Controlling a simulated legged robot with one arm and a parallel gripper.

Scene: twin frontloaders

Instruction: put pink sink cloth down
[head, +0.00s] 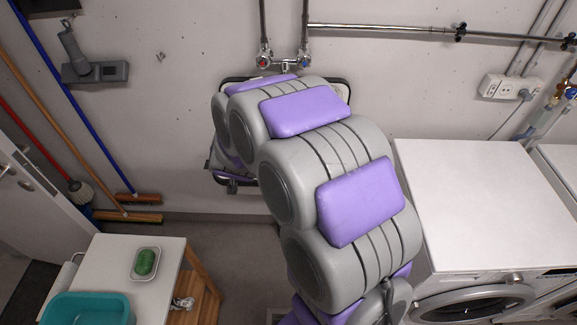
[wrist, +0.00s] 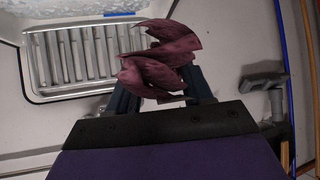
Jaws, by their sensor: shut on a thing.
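The pink sink cloth (wrist: 160,62) is dark pink and crumpled, and it sits between the two dark fingers of my gripper (wrist: 162,90) in the wrist view. My gripper is shut on the cloth and holds it in front of a metal slatted grate (wrist: 75,62). I cannot tell whether the cloth touches the grate. In the head view the sink (head: 220,84) on the back wall is mostly hidden behind my arm. My gripper and the cloth are hidden there too.
White washing machines (head: 480,200) stand at the right. A small white table (head: 160,285) at the lower left bears a teal basin (head: 88,308) and a soap dish with a green sponge (head: 145,263). Brooms (head: 130,214) lean at the left wall. Taps (head: 285,64) sit above the sink.

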